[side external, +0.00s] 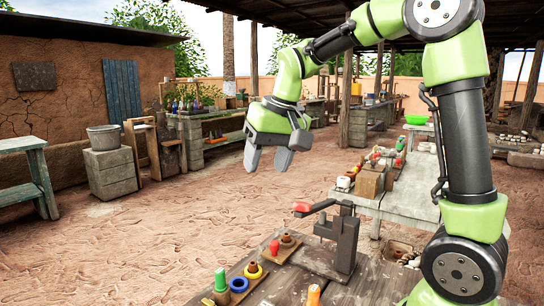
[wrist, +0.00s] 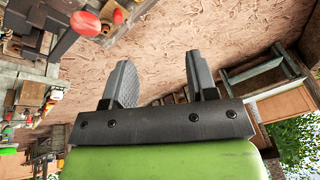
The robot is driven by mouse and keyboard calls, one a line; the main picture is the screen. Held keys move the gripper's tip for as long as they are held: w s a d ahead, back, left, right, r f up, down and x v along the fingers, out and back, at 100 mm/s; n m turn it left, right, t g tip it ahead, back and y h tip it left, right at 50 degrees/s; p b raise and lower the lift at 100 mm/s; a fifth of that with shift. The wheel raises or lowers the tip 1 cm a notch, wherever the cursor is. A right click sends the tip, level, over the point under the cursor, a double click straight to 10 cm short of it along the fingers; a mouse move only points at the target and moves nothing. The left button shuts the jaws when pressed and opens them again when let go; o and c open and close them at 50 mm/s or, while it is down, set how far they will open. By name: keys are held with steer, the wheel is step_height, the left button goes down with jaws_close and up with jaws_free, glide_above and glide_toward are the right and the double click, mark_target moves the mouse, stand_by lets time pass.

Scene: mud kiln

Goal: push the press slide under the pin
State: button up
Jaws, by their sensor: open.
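A dark press (side external: 345,240) with a red-tipped lever stands on the wooden table at lower centre. It also shows in the wrist view at the upper left (wrist: 62,32), partly cut off by the frame. A narrow wooden slide (side external: 291,250) lies at the left of the press base, with a red peg and a brown ringed piece on it. The pin under the lever is too small to make out. My gripper (side external: 267,163) is open and empty, high above and left of the press, touching nothing. Its two grey fingers stand apart in the wrist view (wrist: 160,75).
An orange piece (side external: 313,295) stands at the table's front. A grey bench (side external: 405,195) with several objects is behind. Open dirt floor (side external: 170,235) lies left.

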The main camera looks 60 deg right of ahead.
steer(key=shift+s+a+r+t, duration=0.15)
steer(key=shift+s+a+r, duration=0.2)
steer(key=shift+s, duration=0.2)
steer(key=shift+s+a+r+t, duration=0.15)
steer(key=shift+s+a+r, duration=0.1)
steer(key=shift+s+a, duration=0.25)
steer(key=shift+d, duration=0.1)
steer(key=m+g, duration=0.4)
steer(key=m, duration=0.8)
glide_above(274, 242)
step_height(274, 242, down, 18)
steer(key=r, duration=0.1)
step_height(274, 242, down, 10)
steer(key=shift+s, duration=0.1)
